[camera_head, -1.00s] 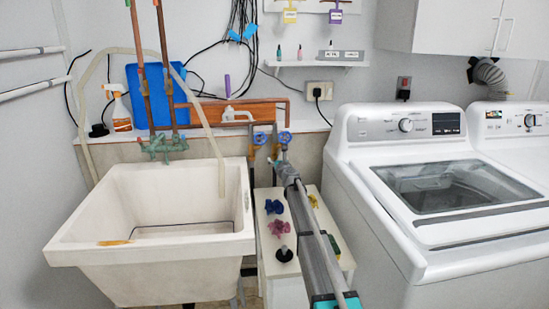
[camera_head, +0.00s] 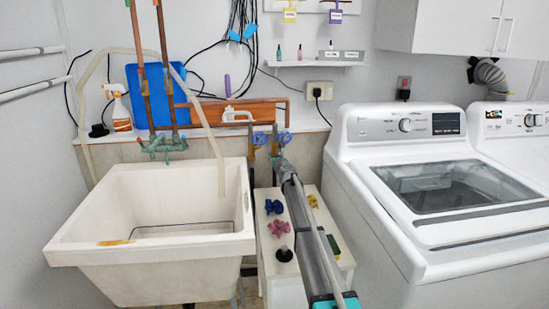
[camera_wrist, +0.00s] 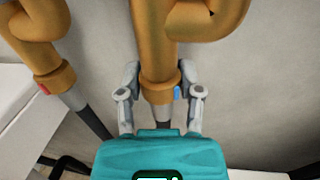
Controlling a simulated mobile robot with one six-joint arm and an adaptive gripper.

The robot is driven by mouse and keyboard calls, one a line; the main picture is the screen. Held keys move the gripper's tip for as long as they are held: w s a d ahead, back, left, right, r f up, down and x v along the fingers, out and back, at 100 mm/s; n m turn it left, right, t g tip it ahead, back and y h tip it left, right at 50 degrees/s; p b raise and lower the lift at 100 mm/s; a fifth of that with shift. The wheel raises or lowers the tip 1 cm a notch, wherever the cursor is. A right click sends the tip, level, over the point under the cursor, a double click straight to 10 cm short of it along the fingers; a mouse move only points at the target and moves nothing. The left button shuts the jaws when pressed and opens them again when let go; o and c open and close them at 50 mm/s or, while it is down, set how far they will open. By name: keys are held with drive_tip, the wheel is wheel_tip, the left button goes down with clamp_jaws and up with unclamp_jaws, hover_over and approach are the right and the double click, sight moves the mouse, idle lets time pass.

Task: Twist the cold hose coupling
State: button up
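The cold hose coupling (camera_wrist: 160,91) is a brass collar with a blue mark, at the middle of the wrist view. A dark hose (camera_wrist: 163,117) leaves it below. My gripper (camera_wrist: 160,84) has one grey finger on each side of this collar, and the fingers appear to press against it. A second brass coupling (camera_wrist: 52,84), with a red mark, is to the left, outside my fingers. In the head view, the blue-handled taps (camera_head: 260,138) are on the wall between sink and washer. My arm hides much of the lower right tap there.
The white sink (camera_head: 100,252) is left of my arm, and the washer (camera_head: 388,236) is close on the right. A low white stand (camera_head: 270,262) with blue and pink knobs is under my arm. A copper pipe (camera_head: 240,104) runs along the wall.

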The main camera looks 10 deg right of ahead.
clamp_jaws()
drive_tip(key=shift+a+m+h, duration=0.1)
drive_tip(key=shift+m+h, duration=0.3)
drive_tip(key=shift+h, duration=0.3)
drive_tip(key=shift+m+h, duration=0.8)
drive_tip(key=shift+h, duration=0.4)
drive_tip(key=shift+m+g+h, duration=0.5)
drive_tip(key=shift+m+h, duration=1.2)
drive_tip(key=shift+h, duration=1.2)
drive_tip(key=o, duration=0.7)
unclamp_jaws()
